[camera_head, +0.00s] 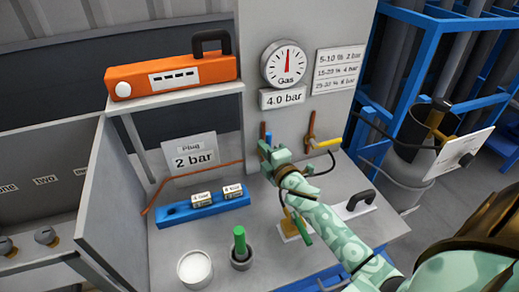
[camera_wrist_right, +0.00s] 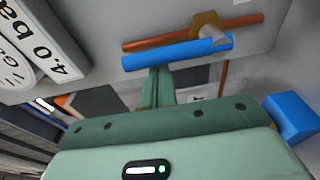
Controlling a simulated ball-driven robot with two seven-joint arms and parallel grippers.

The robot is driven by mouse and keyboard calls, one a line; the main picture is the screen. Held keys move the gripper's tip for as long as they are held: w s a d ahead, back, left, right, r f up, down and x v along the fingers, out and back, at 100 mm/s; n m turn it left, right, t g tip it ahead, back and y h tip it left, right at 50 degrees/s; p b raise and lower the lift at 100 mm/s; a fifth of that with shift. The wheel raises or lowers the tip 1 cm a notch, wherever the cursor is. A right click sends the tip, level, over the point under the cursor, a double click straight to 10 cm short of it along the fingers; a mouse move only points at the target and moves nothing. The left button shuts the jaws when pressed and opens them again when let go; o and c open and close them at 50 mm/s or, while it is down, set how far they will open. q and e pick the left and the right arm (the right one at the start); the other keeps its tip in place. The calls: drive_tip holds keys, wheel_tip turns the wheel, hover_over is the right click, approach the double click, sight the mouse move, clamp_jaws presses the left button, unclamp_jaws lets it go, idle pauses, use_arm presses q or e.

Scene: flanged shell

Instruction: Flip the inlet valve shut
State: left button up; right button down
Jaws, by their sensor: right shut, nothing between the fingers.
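A valve with a blue lever (camera_head: 267,138) sits on a copper pipe on the grey panel below the gauge. In the right wrist view the blue lever (camera_wrist_right: 178,53) lies along the copper pipe (camera_wrist_right: 190,32), beside a brass nut (camera_wrist_right: 208,25). A second valve has a yellow lever (camera_head: 326,143) sticking out to the right. My right gripper (camera_head: 266,153) is in front of the blue lever. In the wrist view its shut, empty fingertips (camera_wrist_right: 158,75) are right at the lever; whether they touch it I cannot tell. My left gripper is out of view.
A gauge (camera_head: 284,65) and a 4.0 bar sign (camera_head: 283,97) are above the valves. An orange box (camera_head: 172,76) stands on the left shelf. A blue block (camera_head: 203,208), a green-topped item (camera_head: 240,245) and a white round container (camera_head: 195,267) stand on the bench.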

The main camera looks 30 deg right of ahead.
drive_tip(key=shift+s+d+r+m, duration=0.15)
drive_tip(key=shift+d+m, duration=0.3)
drive_tip(key=shift+m, duration=0.25)
idle(0.3)
drive_tip(key=s+d+f+m+h+p, duration=0.1)
drive_tip(key=d+f+m, duration=0.1)
drive_tip(key=m, duration=0.7)
drive_tip(key=d+f+m+t+h+p, duration=0.1)
drive_tip(key=d+f+m+h, duration=0.1)
drive_tip(key=d+m, duration=0.3)
drive_tip(key=shift+s+d+f+m, duration=0.35)
drive_tip(key=shift+f+m, duration=0.2)
drive_tip(key=shift+m, duration=1.75)
drive_tip(key=s+a+r+p, duration=0.6)
drive_tip(key=s+a+r, duration=0.3)
drive_tip(key=s+r, duration=0.2)
drive_tip(key=shift+r, duration=0.95)
